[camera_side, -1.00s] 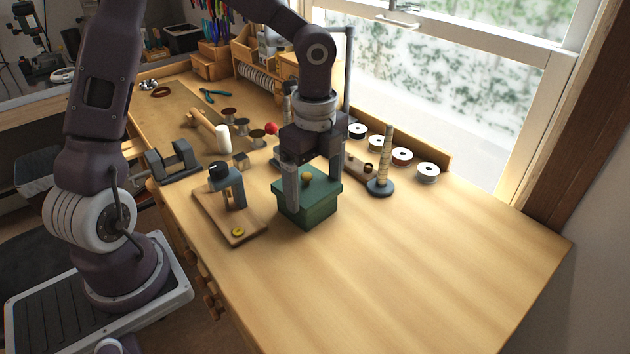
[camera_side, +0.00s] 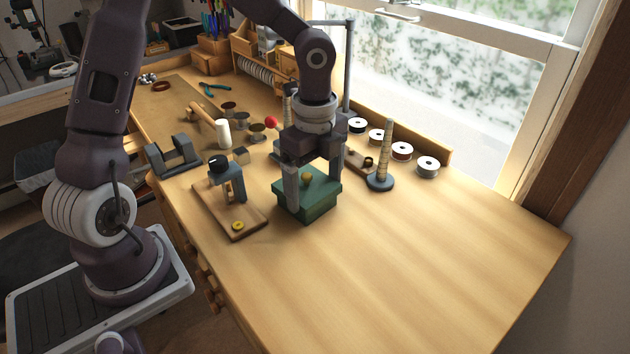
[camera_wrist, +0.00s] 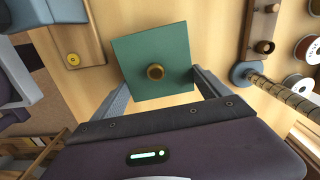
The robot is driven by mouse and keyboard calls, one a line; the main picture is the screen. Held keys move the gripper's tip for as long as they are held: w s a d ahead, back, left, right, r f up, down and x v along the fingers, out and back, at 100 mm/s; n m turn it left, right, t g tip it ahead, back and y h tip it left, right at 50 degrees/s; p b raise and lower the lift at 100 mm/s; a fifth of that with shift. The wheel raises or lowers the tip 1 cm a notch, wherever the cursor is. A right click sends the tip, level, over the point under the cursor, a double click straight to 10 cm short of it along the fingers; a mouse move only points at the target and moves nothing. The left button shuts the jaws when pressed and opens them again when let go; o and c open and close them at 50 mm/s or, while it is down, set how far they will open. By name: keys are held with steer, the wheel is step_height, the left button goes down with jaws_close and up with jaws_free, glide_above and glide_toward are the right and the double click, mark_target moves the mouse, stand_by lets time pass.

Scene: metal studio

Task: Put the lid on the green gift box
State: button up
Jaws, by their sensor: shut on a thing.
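The lid (camera_side: 322,183) is a dark green square plate with a round brass-coloured knob (camera_side: 307,176). It lies level over the green gift box (camera_side: 309,209) on the bench; I see no clear gap between them. My gripper (camera_side: 314,190) is above the box, its fingers down at opposite sides of the lid and shut on it. In the wrist view the lid (camera_wrist: 165,46) and knob (camera_wrist: 155,71) show between my fingertips (camera_wrist: 159,84). The lid hides the box in that view.
A wooden board with a small grey clamp-like stand (camera_side: 233,180) and yellow disc is close left of the box. A ringed post on a round base (camera_side: 380,183) and several spools (camera_side: 428,166) stand right and behind. The front right bench is clear.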

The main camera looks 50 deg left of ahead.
steer(key=o, duration=1.1)
steer(key=shift+o, duration=0.2)
steer(key=shift+r, duration=3.5)
steer(key=s+r+n+t, duration=0.2)
steer(key=s+r+n, duration=0.1)
steer(key=s+n, duration=0.5)
steer(key=s+r+n+t, duration=0.3)
steer(key=s+r+n, duration=0.1)
steer(key=s+n, duration=0.4)
steer(key=shift+s+n+t, duration=0.3)
steer(key=shift+s+n, duration=0.1)
steer(key=shift+s, duration=0.75)
